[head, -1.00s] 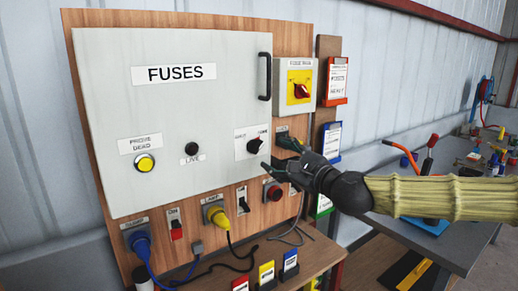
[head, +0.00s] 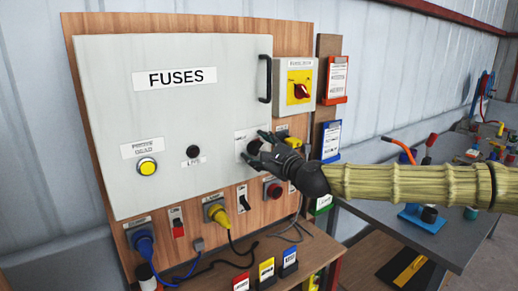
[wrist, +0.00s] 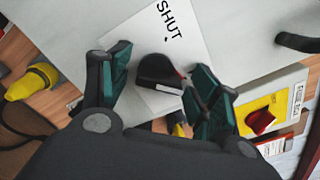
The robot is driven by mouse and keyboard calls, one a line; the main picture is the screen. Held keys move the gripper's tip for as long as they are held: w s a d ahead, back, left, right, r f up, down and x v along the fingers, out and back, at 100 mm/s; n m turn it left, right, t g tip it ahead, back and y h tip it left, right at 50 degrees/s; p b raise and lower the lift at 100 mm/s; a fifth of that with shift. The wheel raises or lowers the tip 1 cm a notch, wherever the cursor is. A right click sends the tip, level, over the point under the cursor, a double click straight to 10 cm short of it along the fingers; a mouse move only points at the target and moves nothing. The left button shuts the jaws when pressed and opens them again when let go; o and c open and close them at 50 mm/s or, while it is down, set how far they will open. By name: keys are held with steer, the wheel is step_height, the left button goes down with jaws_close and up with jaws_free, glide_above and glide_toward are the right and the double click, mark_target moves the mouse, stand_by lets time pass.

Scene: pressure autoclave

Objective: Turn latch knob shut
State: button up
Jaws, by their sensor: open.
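The black latch knob (wrist: 160,74) sits on a white label plate (wrist: 176,35) marked SHUT, on the white fuse box door (head: 110,105). In the head view the knob (head: 254,147) is partly hidden by my gripper (head: 262,148). In the wrist view my gripper (wrist: 158,85) is open, with one teal-padded finger on each side of the knob. I see gaps between the pads and the knob, and cannot tell whether either touches. A small red mark shows at the knob's edge.
A yellow isolator with a red rotary handle (head: 301,91) is at the right. A black door handle (head: 265,78) is above the knob. A red button (head: 274,190) and yellow plug (head: 217,214) are below. A grey bench (head: 400,190) stands at right.

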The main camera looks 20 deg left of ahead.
steer(key=shift+c, duration=0.5)
steer(key=c, duration=0.9)
steer(key=shift+b, duration=0.35)
steer(key=n+b, duration=0.3)
steer(key=shift+f, duration=0.15)
steer(key=n+b, duration=0.4)
steer(key=n, duration=0.1)
steer(key=shift+s+a+b, duration=0.15)
steer(key=shift+b, duration=0.15)
steer(key=shift+c, duration=0.2)
steer(key=n+b, duration=0.3)
steer(key=n, duration=0.2)
steer(key=n+b, duration=0.2)
steer(key=n, duration=0.2)
steer(key=shift+s+n, duration=0.1)
steer(key=shift+n, duration=0.3)
